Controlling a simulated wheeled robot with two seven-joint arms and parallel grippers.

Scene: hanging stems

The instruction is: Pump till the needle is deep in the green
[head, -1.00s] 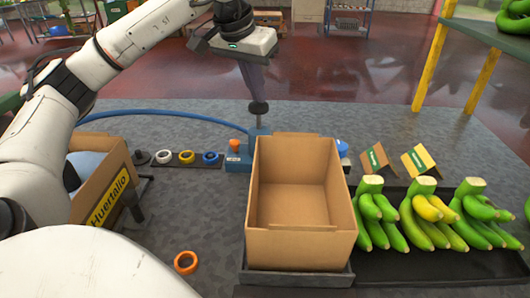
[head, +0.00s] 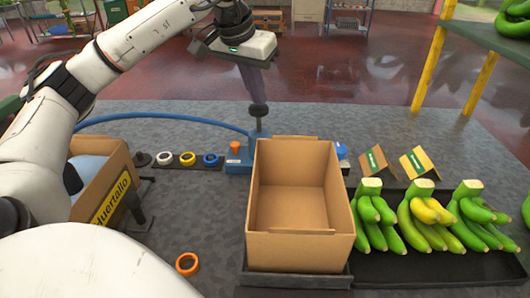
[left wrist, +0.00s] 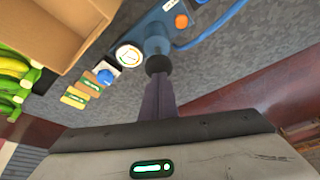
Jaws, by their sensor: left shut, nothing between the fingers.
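My left gripper (head: 258,100) points down with its fingers shut and empty, at the black knob (head: 258,110) of the pump. In the left wrist view the finger tips (left wrist: 157,82) meet or nearly meet this knob (left wrist: 157,65); I cannot tell whether they press on it. The blue pump body (head: 238,163) carries an orange button (head: 234,147) and stands behind the cardboard box. The round white gauge (left wrist: 129,57) shows beside the pump in the left wrist view; its needle is too small to read surely. The box hides the gauge in the head view. My right gripper is out of view.
An open empty cardboard box (head: 297,250) stands close in front of the pump. A blue hose (head: 160,117) runs left from it. Coloured rings (head: 187,159) lie left, banana bunches (head: 422,222) right. A blue knob (head: 341,151) and two small cards (head: 417,162) stand behind.

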